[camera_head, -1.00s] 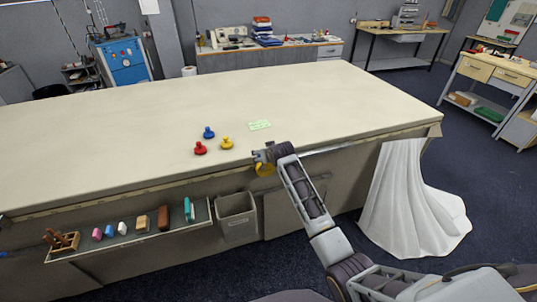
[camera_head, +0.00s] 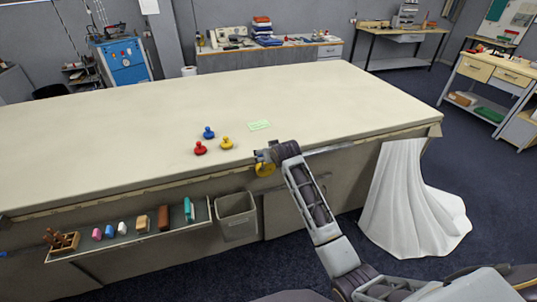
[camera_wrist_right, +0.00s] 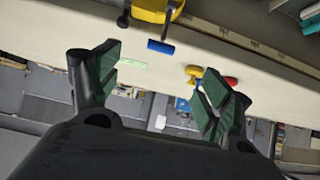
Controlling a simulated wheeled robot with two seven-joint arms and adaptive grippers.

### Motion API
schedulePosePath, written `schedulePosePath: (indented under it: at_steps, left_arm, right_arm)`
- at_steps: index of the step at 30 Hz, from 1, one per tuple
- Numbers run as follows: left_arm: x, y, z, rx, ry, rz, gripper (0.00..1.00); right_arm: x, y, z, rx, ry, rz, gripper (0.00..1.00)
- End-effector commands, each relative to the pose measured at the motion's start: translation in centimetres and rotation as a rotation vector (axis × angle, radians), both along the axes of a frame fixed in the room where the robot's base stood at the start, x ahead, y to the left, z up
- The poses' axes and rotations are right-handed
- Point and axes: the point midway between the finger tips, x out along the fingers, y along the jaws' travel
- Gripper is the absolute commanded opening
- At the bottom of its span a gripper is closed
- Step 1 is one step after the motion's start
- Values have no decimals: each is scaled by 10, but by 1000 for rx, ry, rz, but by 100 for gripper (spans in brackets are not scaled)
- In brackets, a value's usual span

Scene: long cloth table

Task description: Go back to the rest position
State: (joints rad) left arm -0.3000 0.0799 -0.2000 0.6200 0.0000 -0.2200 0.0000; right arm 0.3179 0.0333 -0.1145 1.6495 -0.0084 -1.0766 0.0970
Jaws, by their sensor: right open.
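My right gripper (camera_head: 262,156) is at the front edge of the long cloth table (camera_head: 330,100), with its arm reaching up from the lower right. In the right wrist view its two dark green finger pads (camera_wrist_right: 158,85) stand wide apart with nothing between them. My left gripper is in neither view.
Red (camera_head: 200,148), blue (camera_head: 208,133) and yellow (camera_head: 227,143) knobbed pieces stand on the table near a green card (camera_head: 259,125). A yellow round thing (camera_head: 265,170) is just below my gripper at the table edge. A grey bin (camera_head: 236,222) and shelf (camera_head: 130,238) are on the front; white cloth (camera_head: 410,210) hangs right.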

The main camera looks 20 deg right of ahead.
Motion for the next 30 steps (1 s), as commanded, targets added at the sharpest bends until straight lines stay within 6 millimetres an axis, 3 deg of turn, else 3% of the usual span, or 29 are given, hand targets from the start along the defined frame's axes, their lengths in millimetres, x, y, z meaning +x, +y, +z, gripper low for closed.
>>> schedulePosePath:
  at_steps: [8, 14, 17, 23, 30]
  left_arm:
    - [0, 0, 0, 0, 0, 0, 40]
    - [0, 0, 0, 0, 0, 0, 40]
    - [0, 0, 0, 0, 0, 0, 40]
    - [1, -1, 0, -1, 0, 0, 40]
    - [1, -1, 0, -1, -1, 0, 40]
  right_arm:
    - [0, 0, -2, 0, 2, 0, 79]
    - [-6, 0, -33, -7, 32, 4, 79]
    - [-12, 0, -65, -12, 63, 9, 79]
    - [-38, -1, -149, -26, 141, 23, 79]
    - [-87, -3, -250, -43, 237, 40, 79]
